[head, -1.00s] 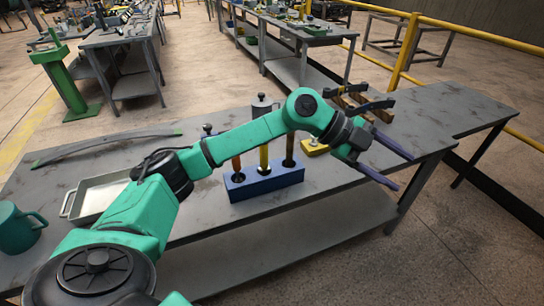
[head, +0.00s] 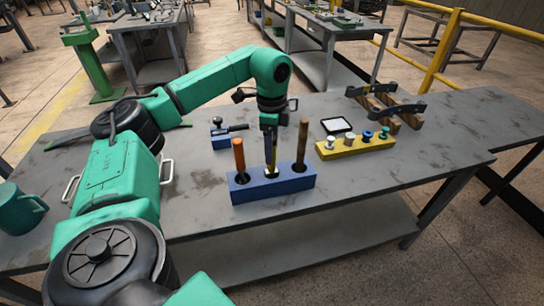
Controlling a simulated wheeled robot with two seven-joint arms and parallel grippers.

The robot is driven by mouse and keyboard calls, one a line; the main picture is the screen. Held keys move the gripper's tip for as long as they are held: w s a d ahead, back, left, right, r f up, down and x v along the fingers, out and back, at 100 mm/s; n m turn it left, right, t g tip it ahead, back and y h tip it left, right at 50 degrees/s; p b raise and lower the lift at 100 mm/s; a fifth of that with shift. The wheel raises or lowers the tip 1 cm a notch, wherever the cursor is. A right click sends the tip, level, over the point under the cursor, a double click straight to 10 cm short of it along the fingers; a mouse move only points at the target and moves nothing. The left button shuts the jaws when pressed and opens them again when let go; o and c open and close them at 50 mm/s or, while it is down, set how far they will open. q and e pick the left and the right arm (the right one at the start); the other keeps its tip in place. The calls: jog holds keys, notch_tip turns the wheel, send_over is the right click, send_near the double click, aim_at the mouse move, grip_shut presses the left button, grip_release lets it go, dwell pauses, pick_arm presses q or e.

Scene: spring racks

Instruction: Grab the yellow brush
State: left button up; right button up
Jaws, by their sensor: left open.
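A blue block (head: 290,187) stands on the near table and holds three upright handles. The yellow brush (head: 271,170) is in the middle slot; only a small part of it shows below my fingers. An orange handle (head: 239,155) stands to its left and a brown handle (head: 301,142) to its right. My left gripper (head: 270,150) points down over the middle slot, with its fingers at the yellow brush, largely hiding it. It is open; I cannot tell whether the fingers touch the brush. My right gripper is out of view.
A yellow rack with several pegs (head: 356,147) is right of the block, with a black-framed plate (head: 336,126) behind it. Wooden bars with black brackets (head: 400,106) lie at the back right. A green mug (head: 18,215) is at the left. The right tabletop is clear.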

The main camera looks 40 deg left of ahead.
pick_arm(q)
notch_tip(320, 180, down, 3)
jog(key=shift+s+r, duration=0.15)
jog(key=shift+r, duration=0.05)
grip_shut()
jog(key=shift+r, duration=0.1)
